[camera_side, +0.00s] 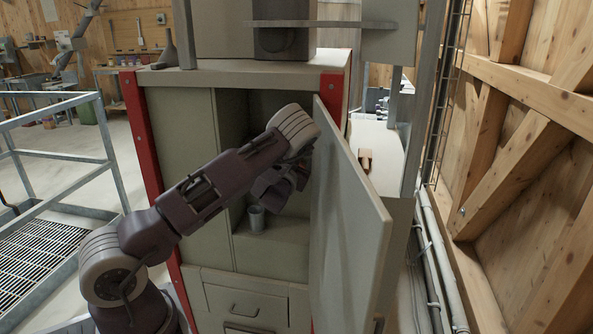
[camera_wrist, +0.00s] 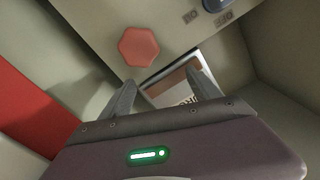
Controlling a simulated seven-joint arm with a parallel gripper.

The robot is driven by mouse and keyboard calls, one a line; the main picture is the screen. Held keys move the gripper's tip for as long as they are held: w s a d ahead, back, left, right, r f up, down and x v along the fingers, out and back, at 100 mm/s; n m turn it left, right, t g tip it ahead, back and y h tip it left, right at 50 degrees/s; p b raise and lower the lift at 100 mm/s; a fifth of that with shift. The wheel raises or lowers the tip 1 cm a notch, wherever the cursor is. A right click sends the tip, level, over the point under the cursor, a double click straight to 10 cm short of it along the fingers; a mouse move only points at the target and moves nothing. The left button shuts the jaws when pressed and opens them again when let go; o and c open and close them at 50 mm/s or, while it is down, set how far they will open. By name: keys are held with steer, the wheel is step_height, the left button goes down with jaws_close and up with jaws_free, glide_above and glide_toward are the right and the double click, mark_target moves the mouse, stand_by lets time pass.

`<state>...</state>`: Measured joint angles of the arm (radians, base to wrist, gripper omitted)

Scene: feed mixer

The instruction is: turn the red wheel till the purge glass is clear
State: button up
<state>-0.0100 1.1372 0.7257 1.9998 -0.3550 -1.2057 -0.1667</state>
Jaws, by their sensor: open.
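In the wrist view a red hexagonal knob (camera_wrist: 139,46), the only red wheel-like part I see, sits on a pale panel just beyond my fingertips. My gripper (camera_wrist: 162,78) is open, with one finger on each side of the view and nothing visible between them. The fingers look apart from the knob. A framed rectangle (camera_wrist: 178,82) with brown, white and some lettering lies partly behind the right finger; I cannot tell if it is the purge glass. In the side view my gripper (camera_side: 281,187) is inside the open cabinet, and the knob is hidden.
The cabinet door (camera_side: 347,205) stands open close to the right of my gripper. The wrist view also shows a dark blue part (camera_wrist: 215,5) near small labels (camera_wrist: 224,19), and a red strip (camera_wrist: 35,110) at left.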

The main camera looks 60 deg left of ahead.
step_height(320, 180, up, 2)
step_height(320, 180, down, 7)
steer(key=s+d+n, duration=0.2)
steer(key=s+n, duration=0.1)
steer(key=n, duration=0.1)
steer(key=shift+n, duration=0.3)
steer(key=x, duration=0.7)
steer(key=shift+w+d+f, duration=0.15)
steer(key=shift+w+d, duration=0.05)
